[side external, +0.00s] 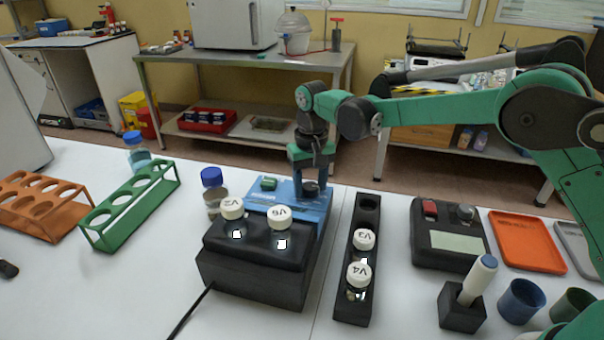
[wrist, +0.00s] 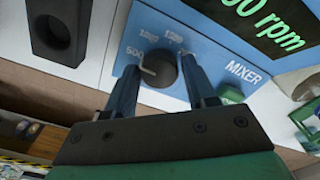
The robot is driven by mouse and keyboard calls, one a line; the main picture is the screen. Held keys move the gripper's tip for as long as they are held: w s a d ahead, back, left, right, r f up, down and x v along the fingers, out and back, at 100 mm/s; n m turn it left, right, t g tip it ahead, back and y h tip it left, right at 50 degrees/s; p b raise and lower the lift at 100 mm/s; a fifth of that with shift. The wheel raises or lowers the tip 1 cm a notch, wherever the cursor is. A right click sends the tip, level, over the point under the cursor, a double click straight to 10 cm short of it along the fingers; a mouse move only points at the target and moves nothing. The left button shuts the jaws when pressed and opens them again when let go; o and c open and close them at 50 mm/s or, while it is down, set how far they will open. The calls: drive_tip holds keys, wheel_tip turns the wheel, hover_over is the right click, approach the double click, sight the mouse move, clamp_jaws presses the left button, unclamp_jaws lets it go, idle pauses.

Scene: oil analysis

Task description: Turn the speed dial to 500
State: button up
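The blue mixer (side external: 290,208) stands behind the black vial block, and its face fills much of the wrist view (wrist: 222,48). Labels around the dial include 500 at the left and 1000 and 1500 above; another label is partly covered by the right finger. The green display (wrist: 262,22) is cut off and shows "00 rpm". My gripper (wrist: 160,67) points down with one finger on each side of the dial (side external: 311,187). Whether the fingers press on it cannot be told.
The black vial block (side external: 255,262) holds V2 and V6 in front of the mixer. A black rack (side external: 367,204) with V3 and V4 stands right of it. A blue-capped bottle (side external: 212,190) is close at the mixer's left. A black device (side external: 446,252) stands further right.

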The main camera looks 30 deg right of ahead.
sight(311, 185)
drive_tip(key=shift+o, duration=1.1)
wheel_tip(311, 185, up, 6)
drive_tip(key=shift+f, duration=0.15)
drive_tip(key=shift+s+d+r, duration=0.2)
drive_tip(key=shift+s+r, duration=0.05)
drive_tip(key=shift+r, duration=0.05)
drive_tip(key=s+d+r+n+t, duration=0.1)
drive_tip(key=s+d+t, duration=0.2)
drive_tip(key=s, duration=0.5)
drive_tip(key=s+d+r+t, duration=0.1)
drive_tip(key=s+d+t, duration=0.2)
drive_tip(key=s, duration=0.6)
drive_tip(key=shift+s+d+n+t, duration=0.3)
drive_tip(key=shift+d+n+t, duration=0.1)
drive_tip(key=shift+t, duration=0.2)
